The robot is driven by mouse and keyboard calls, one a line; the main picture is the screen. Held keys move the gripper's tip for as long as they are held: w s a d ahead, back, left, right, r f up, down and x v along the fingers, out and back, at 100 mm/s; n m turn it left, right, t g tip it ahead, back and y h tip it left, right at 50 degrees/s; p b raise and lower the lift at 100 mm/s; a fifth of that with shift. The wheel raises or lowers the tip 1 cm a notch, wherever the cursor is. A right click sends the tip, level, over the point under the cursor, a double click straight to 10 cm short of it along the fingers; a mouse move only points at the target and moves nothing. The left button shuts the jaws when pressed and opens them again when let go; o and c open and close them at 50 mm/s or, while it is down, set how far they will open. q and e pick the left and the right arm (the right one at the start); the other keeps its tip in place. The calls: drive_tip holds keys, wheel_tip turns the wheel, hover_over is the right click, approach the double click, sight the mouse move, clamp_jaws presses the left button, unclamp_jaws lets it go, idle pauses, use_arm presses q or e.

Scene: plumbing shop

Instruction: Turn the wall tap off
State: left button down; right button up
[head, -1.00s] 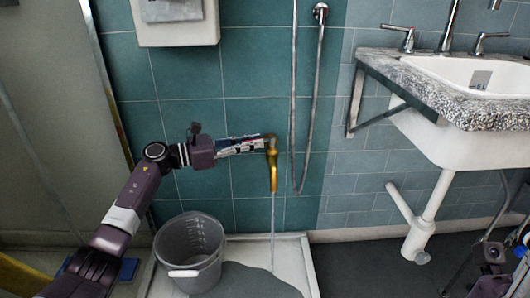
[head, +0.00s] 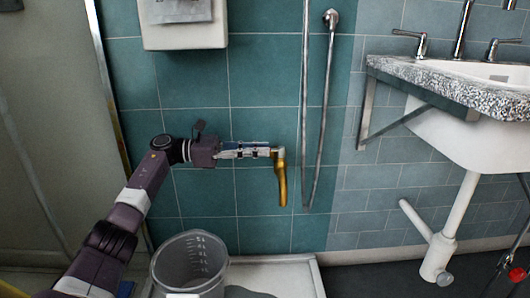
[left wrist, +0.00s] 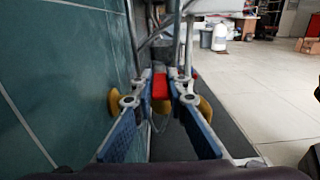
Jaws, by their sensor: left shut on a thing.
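The brass wall tap (head: 282,182) sticks out from the green tiled wall, its spout hanging down. No water stream shows below the spout. My left gripper (head: 270,151) reaches in from the left along the wall to the tap's top. In the left wrist view its blue-padded fingers (left wrist: 161,88) are shut on the tap's red handle (left wrist: 160,84). Brass parts of the tap (left wrist: 204,106) show on both sides behind the fingers. The handle is hidden behind the fingers in the head view. My right gripper is not seen.
A grey bucket (head: 190,264) stands below and left of the tap, beside a grey puddle in a pale floor tray (head: 290,276). A hanging hose (head: 323,120) is just right of the tap. A stone-topped sink (head: 450,78) juts out further right.

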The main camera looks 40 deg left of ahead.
use_arm(q)
drive_tip(key=c, duration=1.9)
unclamp_jaws()
drive_tip(key=shift+a, duration=0.1)
drive_tip(key=v, duration=0.7)
drive_tip(key=shift+s+a, duration=0.15)
drive_tip(key=shift+s, duration=0.05)
